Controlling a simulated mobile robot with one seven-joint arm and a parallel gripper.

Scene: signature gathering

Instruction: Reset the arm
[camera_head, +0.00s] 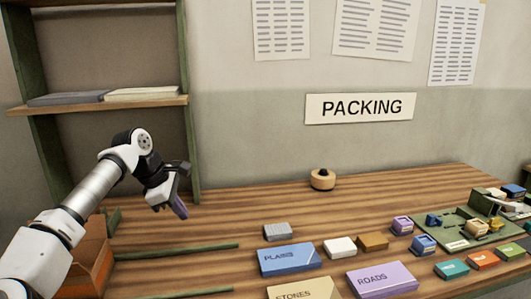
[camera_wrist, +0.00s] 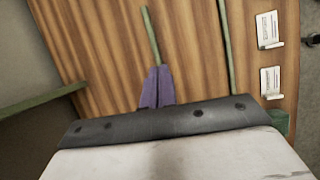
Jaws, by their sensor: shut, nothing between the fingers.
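My gripper (camera_head: 180,208) is at the left of the head view, above the left part of the wooden table (camera_head: 212,226). Its purple fingers are together with nothing between them. The fingers also show in the wrist view (camera_wrist: 156,84), pointing toward the tabletop, apart from any object. My arm reaches up from the lower left, bends at its elbow and hangs its gripper downward.
A shelf (camera_head: 150,100) with flat stacks stands behind my arm. An orange-brown box (camera_head: 92,262) is at the lower left. Green strips (camera_head: 185,250) lie on the table. Blue PLANS (camera_head: 287,260) and purple ROADS (camera_head: 382,280) boxes, several small blocks and a green tray (camera_head: 455,243) fill the right.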

